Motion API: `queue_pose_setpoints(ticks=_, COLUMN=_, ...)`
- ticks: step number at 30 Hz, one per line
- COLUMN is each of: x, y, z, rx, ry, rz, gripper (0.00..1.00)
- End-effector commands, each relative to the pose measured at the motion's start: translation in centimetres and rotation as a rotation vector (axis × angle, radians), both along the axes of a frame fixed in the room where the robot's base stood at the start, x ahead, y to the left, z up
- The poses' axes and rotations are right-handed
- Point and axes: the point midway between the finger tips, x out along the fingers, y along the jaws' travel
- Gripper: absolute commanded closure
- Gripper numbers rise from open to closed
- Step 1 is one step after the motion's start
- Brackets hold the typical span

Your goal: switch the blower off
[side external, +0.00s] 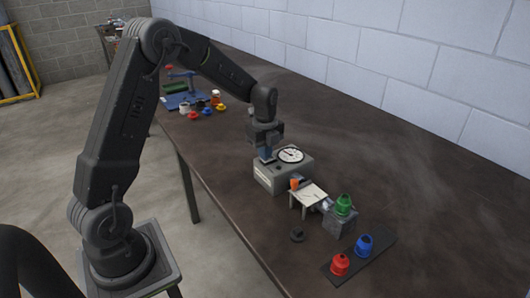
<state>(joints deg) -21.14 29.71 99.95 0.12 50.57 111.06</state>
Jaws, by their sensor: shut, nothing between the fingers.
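A grey box (270,179) with a round white dial (290,155) on its top stands on the dark table; it may be the blower, but its label is too small to read. My gripper (266,158) points down over the back left part of the box's top, to the left of the dial. Its fingers are shut with nothing between them. Whether the fingertips touch the box cannot be told. Any switch under the fingers is hidden or too small to make out. A small orange part (295,184) sits at the box's front right.
A small white stand (309,196) and a grey block (338,224) with a green cap (344,205) stand right of the box. Red (339,264) and blue (363,245) caps sit on a dark mat. A dark knob-like piece (297,235) lies in front. The table's right side is clear.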

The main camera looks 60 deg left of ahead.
Motion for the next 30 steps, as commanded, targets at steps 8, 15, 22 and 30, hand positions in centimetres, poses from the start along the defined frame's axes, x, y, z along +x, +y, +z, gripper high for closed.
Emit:
queue_pose_setpoints(ticks=8, x=0.0, y=0.0, z=-0.2, rx=0.0, ry=0.0, rz=0.0, gripper=1.0)
queue_pose_setpoints(ticks=15, x=-0.2, y=0.0, z=-0.8, rx=0.0, ry=0.002, rz=0.0, gripper=1.0)
queue_pose_setpoints(ticks=22, x=-0.2, y=0.0, z=-1.0, rx=-0.001, ry=0.006, rz=-0.001, gripper=1.0)
queue_pose_setpoints(ticks=30, x=1.0, y=0.0, z=-0.6, rx=0.0, ry=0.002, rz=-0.002, gripper=1.0)
